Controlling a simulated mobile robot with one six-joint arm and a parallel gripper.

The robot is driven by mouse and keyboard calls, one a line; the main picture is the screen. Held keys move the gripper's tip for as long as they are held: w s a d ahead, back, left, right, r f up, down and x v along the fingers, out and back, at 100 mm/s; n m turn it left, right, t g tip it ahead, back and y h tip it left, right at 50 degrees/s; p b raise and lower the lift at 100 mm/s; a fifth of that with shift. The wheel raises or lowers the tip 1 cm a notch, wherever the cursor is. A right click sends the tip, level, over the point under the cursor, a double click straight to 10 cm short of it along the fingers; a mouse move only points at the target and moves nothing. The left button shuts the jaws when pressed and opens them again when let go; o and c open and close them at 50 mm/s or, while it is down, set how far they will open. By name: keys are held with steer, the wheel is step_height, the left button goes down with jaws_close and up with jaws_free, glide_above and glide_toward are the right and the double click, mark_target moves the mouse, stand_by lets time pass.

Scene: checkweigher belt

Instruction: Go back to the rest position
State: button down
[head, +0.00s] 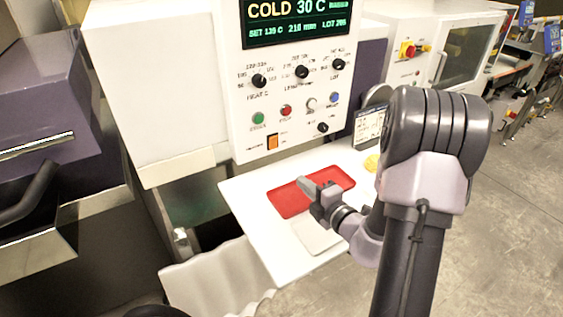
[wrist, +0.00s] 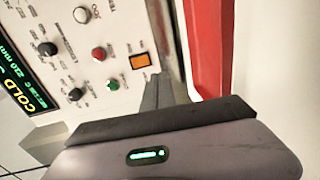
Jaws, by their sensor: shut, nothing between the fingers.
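My gripper (head: 318,197) is shut and empty in the head view. It is above the white shelf, in front of the red tray (head: 333,177), and hides part of that tray. In the wrist view the shut fingers (wrist: 163,92) point toward the lower edge of the control panel (wrist: 110,50). The red tray also shows in the wrist view (wrist: 208,50), to the right of the fingers. I cannot tell whether the fingers touch anything.
The white shelf (head: 262,232) juts out below the control panel (head: 290,100), whose display reads COLD 30 C. A small dark-faced card (head: 369,127) stands behind. Open floor (head: 510,220) is at the right.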

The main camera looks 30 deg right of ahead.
steer(key=s+a+r+n+g+y, duration=0.2)
steer(key=a+r+n+y, duration=0.1)
steer(key=a+n, duration=0.45)
steer(key=s+a+r+n+g+y, duration=0.2)
steer(key=a+r+n+g+y, duration=0.15)
steer(key=a+n, duration=0.4)
steer(key=s+a+r+n+g+y, duration=0.2)
steer(key=a+r+n+y, duration=0.15)
steer(key=a+n, duration=0.4)
steer(key=s+a+f+n+g+h, duration=0.1)
steer(key=s+a+n+g+h, duration=0.4)
steer(key=s+n, duration=0.95)
steer(key=s+d+n+h, duration=0.1)
steer(key=n, duration=0.3)
steer(key=s+d+r+n+t+h, duration=0.1)
steer(key=n, duration=0.3)
steer(key=d+r+n+h, duration=0.1)
steer(key=d+n, duration=0.1)
steer(key=n, duration=0.2)
steer(key=shift+s+d+r+t+h, duration=0.1)
steer(key=shift+s+r+t+h, duration=0.1)
steer(key=shift+s+t+h, duration=0.2)
